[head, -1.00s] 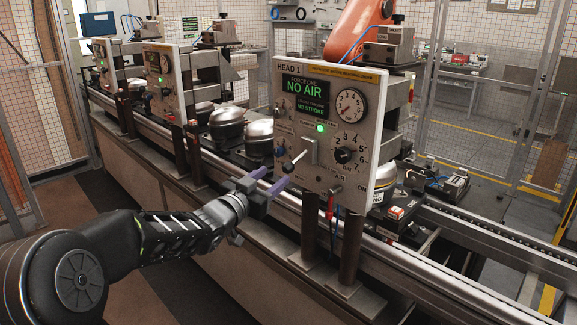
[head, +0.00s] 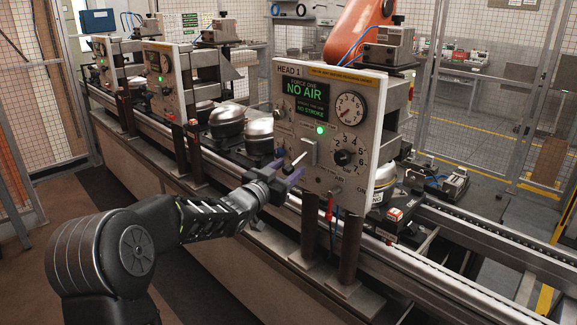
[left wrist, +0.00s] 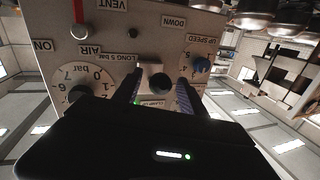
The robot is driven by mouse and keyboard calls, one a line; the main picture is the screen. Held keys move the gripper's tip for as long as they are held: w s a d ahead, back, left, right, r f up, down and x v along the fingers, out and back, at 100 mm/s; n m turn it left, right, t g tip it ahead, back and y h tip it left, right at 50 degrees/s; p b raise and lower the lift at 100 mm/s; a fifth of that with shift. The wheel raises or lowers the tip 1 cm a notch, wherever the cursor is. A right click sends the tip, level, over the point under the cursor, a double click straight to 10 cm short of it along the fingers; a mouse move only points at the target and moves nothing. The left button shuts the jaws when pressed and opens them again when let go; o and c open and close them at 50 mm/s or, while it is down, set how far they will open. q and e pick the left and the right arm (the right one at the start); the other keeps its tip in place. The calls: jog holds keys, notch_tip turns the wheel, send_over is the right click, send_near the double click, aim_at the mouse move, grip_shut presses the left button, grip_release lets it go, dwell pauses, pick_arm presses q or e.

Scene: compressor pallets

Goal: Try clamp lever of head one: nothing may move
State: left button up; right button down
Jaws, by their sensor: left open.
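The head one panel (head: 345,190) is a pale upright plate marked HEAD 1, with a green-lit NO AIR and NO STROKE display (head: 306,97). The clamp lever (head: 297,160) projects from a slotted plate on the panel's left half. My left gripper (head: 286,173) is open in front of it, fingers pointing at the panel. In the left wrist view, upside down, the lever's dark knob (left wrist: 160,84) shows between the two fingers of the left gripper (left wrist: 158,91), with gaps at both sides. Whether a finger touches it is not clear. My right gripper is not in view.
A pressure gauge (head: 350,108), a bar dial (head: 344,157) and a green lamp (head: 320,129) sit on the panel near the lever. Silver compressors (head: 227,121) stand behind on the conveyor (head: 430,280).

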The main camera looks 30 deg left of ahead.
pick_arm(q)
jog(key=shift+w, duration=0.3)
grip_shut()
dwell(0.4)
dwell(0.9)
